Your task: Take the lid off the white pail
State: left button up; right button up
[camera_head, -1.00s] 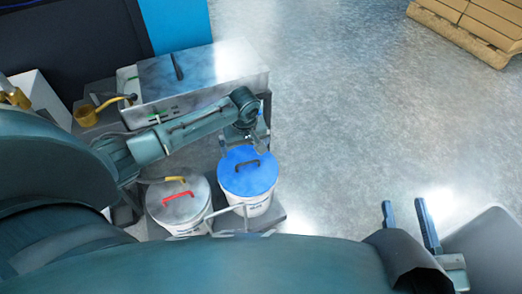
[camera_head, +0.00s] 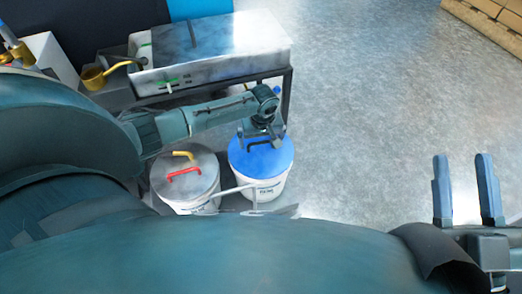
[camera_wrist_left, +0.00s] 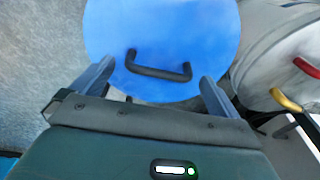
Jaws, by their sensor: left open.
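A white pail (camera_head: 268,190) with a round blue lid (camera_head: 277,164) stands low in the middle of the head view. The blue lid fills the top middle of the left wrist view (camera_wrist_left: 160,30), with a dark bar handle (camera_wrist_left: 158,68) across it. My left gripper (camera_head: 264,135) is over this lid. Its fingers are open, one on each side of the handle and apart from it. My right gripper (camera_head: 467,165) is open and empty at the right, far from the pails. A second white pail (camera_head: 190,207) beside it has a grey lid (camera_head: 195,166) with a red handle (camera_head: 184,173).
A grey metal basin (camera_head: 215,60) stands on a cart behind the pails. A yellow ladle-like tool (camera_head: 94,77) lies left of it. A yellow handle (camera_head: 183,154) shows by the grey lid. Open floor (camera_head: 380,110) lies to the right, with a loaded pallet (camera_head: 495,25) far off.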

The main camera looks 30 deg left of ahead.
pick_arm(q)
notch_tip(320, 180, down, 2)
jog(key=shift+w+a+f+b, duration=0.1)
jog(key=shift+w+f+b, duration=0.05)
jog(key=shift+b, duration=0.35)
pick_arm(e)
notch_tip(320, 180, up, 2)
jog(key=shift+d+r+n+y, duration=0.1)
jog(key=shift+n+y, duration=1)
jog(key=shift+y, duration=0.1)
pick_arm(q)
jog(key=shift+c, duration=0.3)
jog(key=c, duration=0.8)
